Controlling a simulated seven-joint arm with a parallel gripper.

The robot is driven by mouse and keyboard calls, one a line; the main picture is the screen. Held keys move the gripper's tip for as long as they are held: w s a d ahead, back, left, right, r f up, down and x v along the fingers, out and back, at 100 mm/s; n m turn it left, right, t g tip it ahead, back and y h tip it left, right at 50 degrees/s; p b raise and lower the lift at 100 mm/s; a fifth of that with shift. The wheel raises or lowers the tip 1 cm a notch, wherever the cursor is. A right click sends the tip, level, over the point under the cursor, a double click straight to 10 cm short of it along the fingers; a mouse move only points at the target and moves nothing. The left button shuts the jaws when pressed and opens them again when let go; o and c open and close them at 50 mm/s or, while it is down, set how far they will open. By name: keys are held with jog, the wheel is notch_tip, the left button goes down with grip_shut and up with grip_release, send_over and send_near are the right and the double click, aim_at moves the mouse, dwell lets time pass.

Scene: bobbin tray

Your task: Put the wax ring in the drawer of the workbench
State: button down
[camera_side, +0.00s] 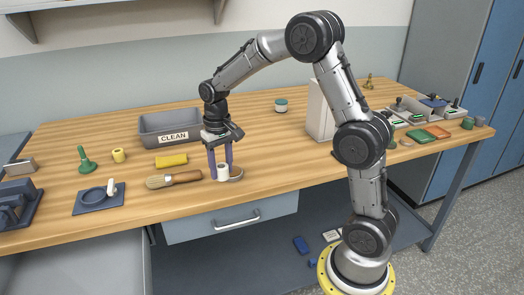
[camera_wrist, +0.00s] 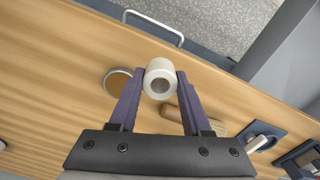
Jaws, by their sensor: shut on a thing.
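A short white cylinder with a round hole, which looks like the wax ring (camera_side: 223,173), is between the two purple fingers of my gripper (camera_side: 221,168). In the wrist view the ring (camera_wrist: 160,80) is upright with its hole facing the camera, and my gripper (camera_wrist: 162,86) is shut on its sides. It is at or just above the tabletop near the front edge; I cannot tell whether it touches the wood. The workbench drawer (camera_side: 190,231) is below the front edge and looks shut. Its handle (camera_side: 237,220) also shows in the wrist view (camera_wrist: 153,24).
A wooden-handled brush (camera_side: 172,180) lies left of my gripper. A grey CLEAN bin (camera_side: 185,121) stands behind it.

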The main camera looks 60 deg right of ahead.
jog(key=s+d+r+m, duration=0.3)
jog(key=s+d+m, duration=0.2)
jog(key=d, duration=0.5)
jog(key=s+d+r+m, duration=0.3)
jog(key=s+d+m, duration=0.2)
jog(key=d, duration=0.6)
jog(key=shift+s+d+r+m, duration=0.2)
jog(key=shift+d+r+m, duration=0.15)
jog(key=shift+m, duration=0.25)
send_over(269, 144)
jog(key=s, duration=0.1)
jog(key=f, duration=0.5)
jog(key=a+f, duration=0.1)
jog(key=f, duration=0.2)
jog(key=shift+s, duration=0.1)
jog(key=shift+w+d+f, duration=0.35)
jog(key=shift+d+f, duration=0.05)
jog(key=shift+f, duration=0.2)
jog(key=shift+w+d+f, duration=0.1)
jog(key=shift+f, duration=0.75)
jog(key=shift+w+d+f, duration=0.1)
jog(key=shift+f, duration=0.7)
jog(key=shift+f, duration=0.2)
